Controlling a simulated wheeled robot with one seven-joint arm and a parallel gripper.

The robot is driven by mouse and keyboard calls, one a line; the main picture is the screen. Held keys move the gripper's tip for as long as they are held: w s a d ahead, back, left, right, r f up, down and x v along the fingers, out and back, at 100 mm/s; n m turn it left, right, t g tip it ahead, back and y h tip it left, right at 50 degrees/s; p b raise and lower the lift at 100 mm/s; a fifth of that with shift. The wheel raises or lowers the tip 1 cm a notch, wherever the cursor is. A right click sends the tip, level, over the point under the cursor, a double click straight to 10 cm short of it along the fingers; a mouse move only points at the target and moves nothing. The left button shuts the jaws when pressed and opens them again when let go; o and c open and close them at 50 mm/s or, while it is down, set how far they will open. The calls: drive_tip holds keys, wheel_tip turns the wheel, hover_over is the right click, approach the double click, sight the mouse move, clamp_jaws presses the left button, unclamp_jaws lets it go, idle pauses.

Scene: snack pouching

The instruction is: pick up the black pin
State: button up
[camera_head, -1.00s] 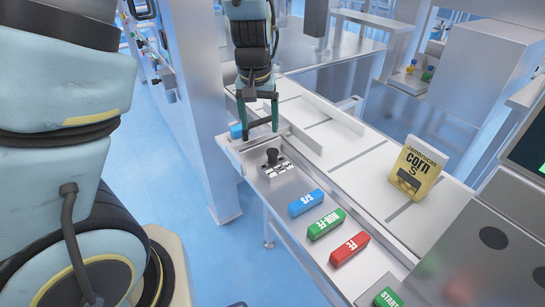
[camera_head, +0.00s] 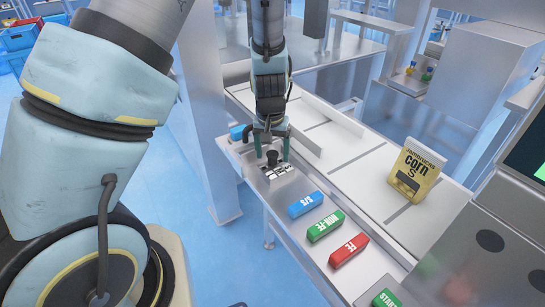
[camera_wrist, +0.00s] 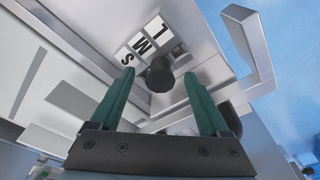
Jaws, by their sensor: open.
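The black pin (camera_head: 272,157) stands upright on a metal plate with white letter labels (camera_head: 283,172) at the left end of the machine's ledge. In the wrist view the black pin (camera_wrist: 160,76) shows as a dark round knob beside the labels S, M and L. My gripper (camera_head: 272,152) is open, with its green fingers on either side of the pin's top. In the wrist view my gripper (camera_wrist: 157,82) has the pin between and slightly beyond its fingertips. I cannot tell whether a finger touches it.
Blue (camera_head: 305,204), green (camera_head: 326,225) and red (camera_head: 348,249) labelled blocks lie along the ledge to the right of the pin. A yellow corn pouch (camera_head: 416,172) stands on the metal surface. A blue object (camera_head: 238,132) is just left of my gripper.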

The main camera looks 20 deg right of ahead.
drive_tip(key=shift+w+f, duration=0.1)
drive_tip(key=shift+f, duration=0.4)
clamp_jaws()
idle(0.3)
